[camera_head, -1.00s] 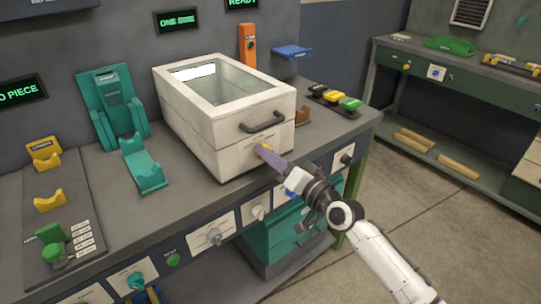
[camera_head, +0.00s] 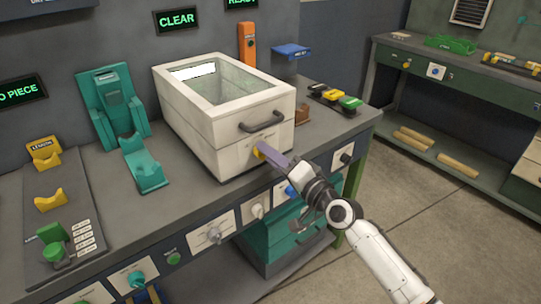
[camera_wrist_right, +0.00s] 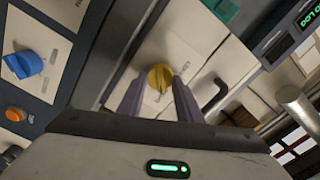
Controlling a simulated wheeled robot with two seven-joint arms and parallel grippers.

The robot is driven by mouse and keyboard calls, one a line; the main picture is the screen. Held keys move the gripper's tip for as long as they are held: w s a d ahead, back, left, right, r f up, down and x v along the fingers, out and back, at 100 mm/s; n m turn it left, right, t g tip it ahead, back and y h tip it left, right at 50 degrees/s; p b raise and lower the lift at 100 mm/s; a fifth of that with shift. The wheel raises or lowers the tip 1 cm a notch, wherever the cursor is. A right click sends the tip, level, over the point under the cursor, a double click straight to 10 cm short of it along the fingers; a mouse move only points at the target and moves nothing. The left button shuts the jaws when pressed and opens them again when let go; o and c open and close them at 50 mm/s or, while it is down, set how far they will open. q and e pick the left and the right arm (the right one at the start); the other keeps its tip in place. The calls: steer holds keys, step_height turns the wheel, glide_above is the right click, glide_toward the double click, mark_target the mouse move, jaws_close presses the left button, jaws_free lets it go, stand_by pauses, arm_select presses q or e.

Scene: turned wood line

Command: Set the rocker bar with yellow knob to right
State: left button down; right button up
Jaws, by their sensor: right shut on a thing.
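The yellow knob (camera_head: 258,153) sits low on the front of a white box with a glass-topped lid. In the right wrist view the knob (camera_wrist_right: 159,77) lies between my two purple fingers, on a pale plate. My right gripper (camera_head: 264,153) reaches in from the lower right, shut on the knob; its fingers also show in the wrist view (camera_wrist_right: 158,85). The fingers hide part of the knob and the bar, so I cannot tell the bar's exact setting. My left gripper is not in view.
The white box (camera_head: 200,130) has a dark handle (camera_head: 262,121) above the knob. A blue knob (camera_head: 290,190) and other controls line the bench front below my gripper. Teal and yellow holders stand left. A sign (camera_head: 177,20) reads CLEAR.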

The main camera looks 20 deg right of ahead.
steer(key=shift+f, duration=0.1)
steer(key=o, duration=1)
steer(key=shift+o, duration=0.2)
steer(key=shift+s, duration=0.1)
steer(key=v, duration=1)
steer(key=s+a+f+n+g+h, duration=0.2)
steer(key=s+f+n+g, duration=0.2)
steer(key=s+f, duration=0.9)
steer(key=s+a+f+n+g+h, duration=0.1)
steer(key=s+a+f+n+g, duration=0.2)
steer(key=s+f, duration=1)
step_height(320, 180, down, 3)
steer(key=n+g, duration=0.1)
steer(key=n, duration=0.2)
steer(key=shift+a+n+g+h, duration=0.25)
steer(key=shift+n+g+h, duration=0.05)
steer(key=shift+h, duration=0.1)
